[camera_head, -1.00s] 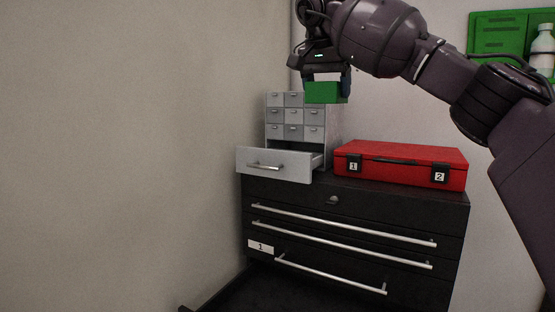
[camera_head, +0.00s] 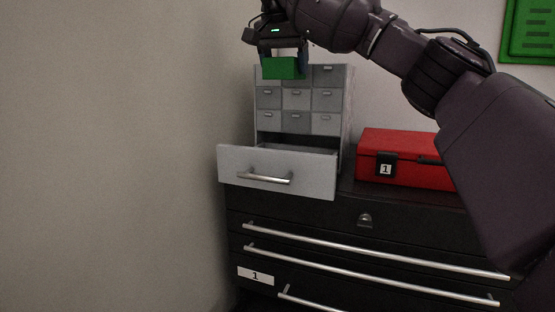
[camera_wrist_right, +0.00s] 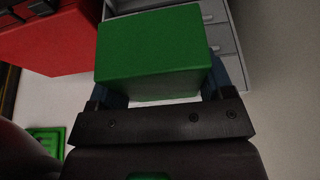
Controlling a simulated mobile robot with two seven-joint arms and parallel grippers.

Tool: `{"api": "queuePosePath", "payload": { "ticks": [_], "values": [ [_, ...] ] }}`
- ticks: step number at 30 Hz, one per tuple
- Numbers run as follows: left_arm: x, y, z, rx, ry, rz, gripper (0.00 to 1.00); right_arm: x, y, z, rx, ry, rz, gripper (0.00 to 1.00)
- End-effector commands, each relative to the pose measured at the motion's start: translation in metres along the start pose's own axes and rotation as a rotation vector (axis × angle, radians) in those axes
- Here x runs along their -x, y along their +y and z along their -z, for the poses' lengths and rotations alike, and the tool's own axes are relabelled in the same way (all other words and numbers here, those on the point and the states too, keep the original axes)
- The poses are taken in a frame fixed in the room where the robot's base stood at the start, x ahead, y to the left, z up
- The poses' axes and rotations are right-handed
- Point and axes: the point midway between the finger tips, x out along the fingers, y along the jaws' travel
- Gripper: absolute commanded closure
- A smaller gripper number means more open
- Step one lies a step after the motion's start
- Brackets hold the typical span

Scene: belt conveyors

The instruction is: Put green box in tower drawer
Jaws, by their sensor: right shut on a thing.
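The green box (camera_head: 282,68) is held between the fingers of my right gripper (camera_head: 283,62), in front of the upper part of the grey drawer tower (camera_head: 297,97). It also fills the top middle of the right wrist view (camera_wrist_right: 153,50), with a finger on each side. The tower's wide bottom drawer (camera_head: 310,177) is pulled out, with a silver handle on its front. The held box is above this drawer, apart from it. Most of the drawer's inside is hidden behind its front. My left gripper is not in view.
The tower stands on a black tool cabinet (camera_head: 300,216) with long silver handles. A red case (camera_head: 410,171) labelled 1 lies to the right of the tower. A bare wall (camera_head: 110,150) is close on the left. A green panel (camera_head: 529,30) hangs at upper right.

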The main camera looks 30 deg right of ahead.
Motion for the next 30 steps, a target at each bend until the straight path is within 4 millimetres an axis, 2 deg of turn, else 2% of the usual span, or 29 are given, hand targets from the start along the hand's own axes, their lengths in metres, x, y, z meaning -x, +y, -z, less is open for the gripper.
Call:
{"api": "queuePosePath", "payload": {
  "ticks": [5,21,25,30],
  "values": [
    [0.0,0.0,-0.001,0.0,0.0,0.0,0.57,-0.018,0.0,-0.006,0.001,-0.001,-0.002,0.57],
    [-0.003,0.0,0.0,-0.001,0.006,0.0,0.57,-0.12,0.001,-0.049,0.0,-0.002,-0.003,0.57],
    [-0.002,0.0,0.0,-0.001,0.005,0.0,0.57,-0.137,0.001,-0.056,-0.001,0.0,0.0,0.57],
    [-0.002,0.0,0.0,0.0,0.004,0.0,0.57,-0.145,0.0,-0.06,-0.001,0.001,0.0,0.57]
  ]
}}
